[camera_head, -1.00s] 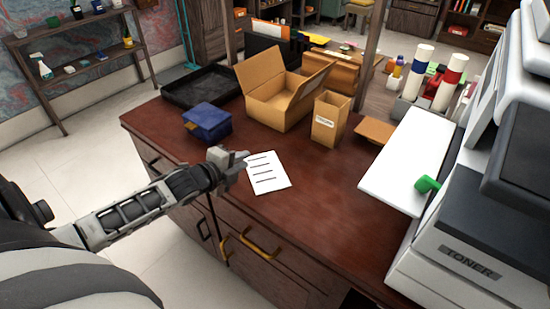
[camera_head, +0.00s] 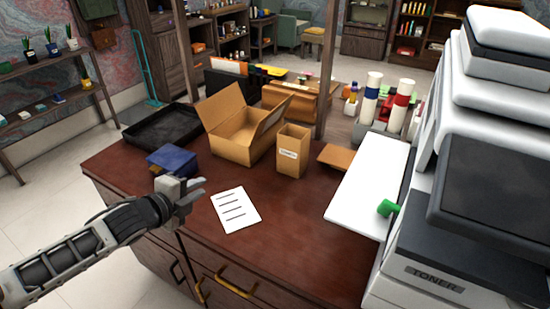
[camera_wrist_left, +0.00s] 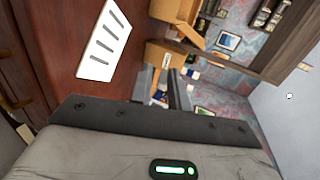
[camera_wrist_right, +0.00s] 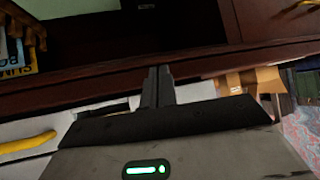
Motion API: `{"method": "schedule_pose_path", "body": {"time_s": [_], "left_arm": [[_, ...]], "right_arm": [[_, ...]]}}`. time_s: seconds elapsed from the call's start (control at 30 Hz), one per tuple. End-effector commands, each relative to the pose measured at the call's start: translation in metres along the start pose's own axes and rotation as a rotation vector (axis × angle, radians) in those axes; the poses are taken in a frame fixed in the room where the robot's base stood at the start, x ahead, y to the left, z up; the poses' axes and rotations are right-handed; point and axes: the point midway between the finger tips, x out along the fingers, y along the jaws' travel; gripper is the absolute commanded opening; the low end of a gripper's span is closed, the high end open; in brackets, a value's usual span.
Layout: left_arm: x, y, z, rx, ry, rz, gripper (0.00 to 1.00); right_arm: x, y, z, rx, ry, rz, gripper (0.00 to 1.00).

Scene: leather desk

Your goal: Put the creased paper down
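The creased paper (camera_head: 236,210) is a white sheet with several dark lines. It lies on the dark red-brown desk (camera_head: 270,265) near its front edge, and no gripper touches it. It also shows in the left wrist view (camera_wrist_left: 105,42), at the upper left. My left gripper (camera_head: 196,192) is just left of the paper in the head view, apart from it, with its fingers spread and empty. My right gripper is out of the head view. In the right wrist view its fingers (camera_wrist_right: 158,75) are together with nothing visible between them.
A blue box (camera_head: 172,160) stands behind my left gripper, with a black tray (camera_head: 160,128) farther back. An open cardboard box (camera_head: 240,150) and a tall carton (camera_head: 293,155) stand behind the paper. A large toner machine (camera_head: 440,265) fills the right. Desk right of the paper is clear.

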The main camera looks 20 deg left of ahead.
Motion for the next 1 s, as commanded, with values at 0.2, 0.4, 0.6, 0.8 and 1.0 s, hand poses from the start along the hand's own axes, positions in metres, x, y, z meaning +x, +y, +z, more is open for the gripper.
{"method": "schedule_pose_path", "body": {"time_s": [0.2, 0.4, 0.6, 0.8, 1.0], "left_arm": [[-0.001, 0.011, -0.006, -0.046, 0.002, 0.014, 0.18], [-0.018, 0.093, -0.065, -0.463, 0.007, 0.134, 0.18], [-0.053, 0.169, -0.165, -1.048, -0.033, 0.286, 0.18], [-0.076, 0.194, -0.230, -1.415, -0.085, 0.366, 0.18], [-0.079, 0.196, -0.241, -1.483, -0.097, 0.380, 0.18]], "right_arm": [[0.000, -0.001, 0.001, -0.001, -0.002, -0.002, 0.00], [0.000, -0.001, 0.002, -0.002, -0.003, -0.001, 0.00], [0.002, 0.001, 0.011, -0.004, -0.017, 0.002, 0.00], [0.003, 0.004, 0.012, -0.005, -0.015, 0.009, 0.00], [0.003, 0.005, 0.011, -0.003, -0.010, 0.011, 0.00]]}}
